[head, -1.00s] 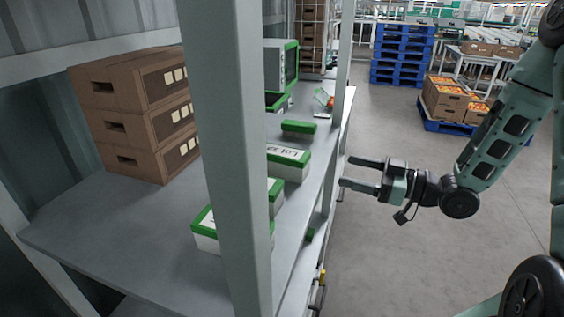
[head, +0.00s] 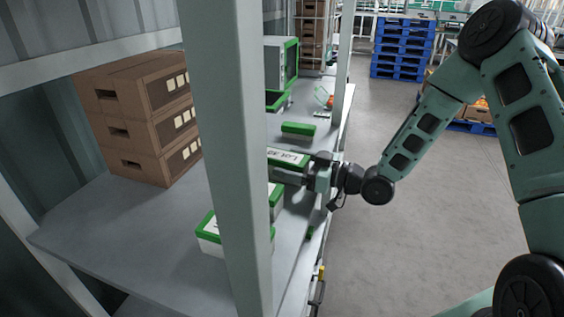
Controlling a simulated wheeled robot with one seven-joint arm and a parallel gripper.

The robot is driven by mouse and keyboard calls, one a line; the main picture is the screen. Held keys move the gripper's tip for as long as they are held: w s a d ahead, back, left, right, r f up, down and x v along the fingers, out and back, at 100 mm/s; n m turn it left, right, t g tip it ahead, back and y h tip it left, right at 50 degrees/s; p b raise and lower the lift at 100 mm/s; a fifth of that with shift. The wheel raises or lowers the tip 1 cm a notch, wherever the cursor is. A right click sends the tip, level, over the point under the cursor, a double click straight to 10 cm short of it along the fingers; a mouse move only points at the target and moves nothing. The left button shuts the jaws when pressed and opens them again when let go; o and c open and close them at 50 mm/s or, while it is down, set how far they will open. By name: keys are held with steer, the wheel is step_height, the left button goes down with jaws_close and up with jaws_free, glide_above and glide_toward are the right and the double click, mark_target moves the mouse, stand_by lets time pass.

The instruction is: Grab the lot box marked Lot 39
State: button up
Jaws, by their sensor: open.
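A white lot box with a green rim (head: 287,154) sits on the grey shelf (head: 130,225), just right of the upright post. Its label reads "Lot", but its number is too small to read surely. My gripper (head: 283,172) is at this box from the right, jaws open. One finger shows along the near side of the box; the other finger is hidden. Two more white-and-green boxes stand nearer on the shelf: one (head: 275,200) partly behind the post, the other (head: 208,231) left of the post with its label unreadable.
The grey upright post (head: 228,150) stands in front of the shelf and hides part of the boxes. Stacked brown crates (head: 135,118) fill the left. A green item (head: 298,129) lies farther back, near a green-and-white device (head: 281,65). Blue pallets (head: 402,48) stand beyond the open floor.

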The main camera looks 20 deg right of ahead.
steer(key=shift+w+a, duration=0.5)
steer(key=c, duration=1.2)
steer(key=shift+r, duration=0.15)
